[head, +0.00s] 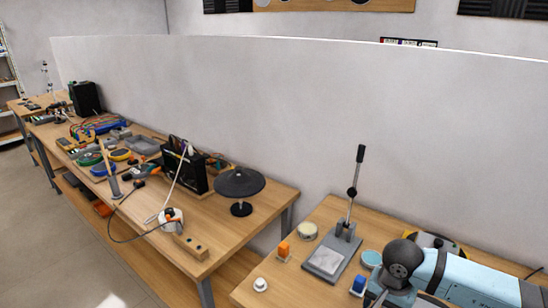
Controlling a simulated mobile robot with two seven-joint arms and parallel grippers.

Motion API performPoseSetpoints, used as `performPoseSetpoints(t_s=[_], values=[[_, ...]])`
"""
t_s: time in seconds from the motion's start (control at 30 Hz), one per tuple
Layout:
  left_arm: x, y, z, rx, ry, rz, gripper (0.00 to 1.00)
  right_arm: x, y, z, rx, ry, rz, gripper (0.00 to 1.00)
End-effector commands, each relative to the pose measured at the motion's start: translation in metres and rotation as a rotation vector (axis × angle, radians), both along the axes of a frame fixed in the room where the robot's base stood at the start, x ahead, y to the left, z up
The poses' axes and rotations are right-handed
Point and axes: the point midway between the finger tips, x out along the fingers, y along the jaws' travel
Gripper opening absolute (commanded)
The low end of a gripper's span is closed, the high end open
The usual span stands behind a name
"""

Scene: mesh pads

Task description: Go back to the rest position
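My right arm enters from the lower right in the head view, a light blue link with a dark grey joint. The part of my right gripper (374,297) that shows is at the bottom edge, close to a small blue block; its fingers are mostly cut off, so its opening cannot be judged. My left arm and gripper are not in view. A lever press (347,236) with an upright black-handled lever and a pale square plate (327,260) stands on the right-hand table (262,296), behind and left of my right arm.
The right-hand table also holds an orange block (283,250), blue block (358,284), cream round tin (307,230), cyan round dish (371,258) and white knob (260,284). A cluttered bench (215,235) with a black disc stand (240,182) lies left, across a gap. A white partition (300,120) stands behind.

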Motion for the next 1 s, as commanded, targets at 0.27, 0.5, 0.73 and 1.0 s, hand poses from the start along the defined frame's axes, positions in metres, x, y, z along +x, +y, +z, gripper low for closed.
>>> performPoseSetpoints(t_s=[0.27,0.5,0.73,1.0], values=[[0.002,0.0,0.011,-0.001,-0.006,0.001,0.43,-0.061,0.11,-0.008,0.502,0.259,-0.254,0.67],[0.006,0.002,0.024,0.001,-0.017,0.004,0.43,-0.105,0.203,0.04,1.053,0.764,-0.772,0.67],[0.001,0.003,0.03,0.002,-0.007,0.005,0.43,-0.086,0.207,0.084,1.455,1.527,-1.532,0.67],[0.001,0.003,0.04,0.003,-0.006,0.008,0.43,-0.082,0.117,0.006,-0.885,-1.588,1.511,0.67]])
